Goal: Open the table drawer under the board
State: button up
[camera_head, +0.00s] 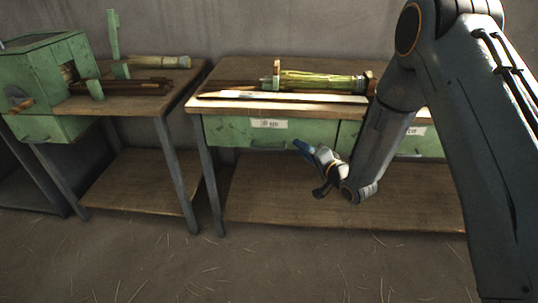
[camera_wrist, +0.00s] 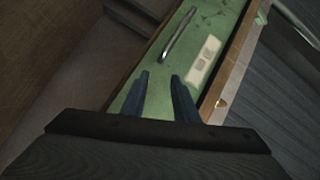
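The table (camera_head: 222,82) has two green drawer fronts under its top. The left drawer (camera_head: 230,130) has a white label (camera_head: 268,123) and looks shut. The right drawer is partly hidden behind my arm. A pale board (camera_head: 290,97) lies along the front of the table top. My gripper (camera_head: 303,147) is in front of the drawers, near the right end of the left one. In the wrist view a green drawer front (camera_wrist: 213,28) shows a metal bar handle (camera_wrist: 178,36) and a label (camera_wrist: 203,60). My gripper's blue fingers (camera_wrist: 158,88) are apart and empty, short of the handle.
A bundle of yellow-green straw (camera_head: 315,80) lies on the table top. A lower wooden shelf (camera_head: 290,195) runs beneath. A second table (camera_head: 125,104) with a green machine (camera_head: 55,65) stands to the left. The floor in front is clear but for scattered straw.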

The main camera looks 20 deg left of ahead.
aim_at(268, 148)
jog(key=s+a+f+m+y+b, duration=0.1)
jog(key=s+a+f+y+b, duration=0.1)
jog(key=s+a+f+y, duration=0.25)
jog(key=shift+g, duration=0.4)
jog(key=x, duration=0.3)
jog(key=r+x, duration=0.1)
jog(key=x, duration=0.4)
jog(key=shift+a+r, duration=0.25)
jog(key=shift+a, duration=0.1)
grip_shut()
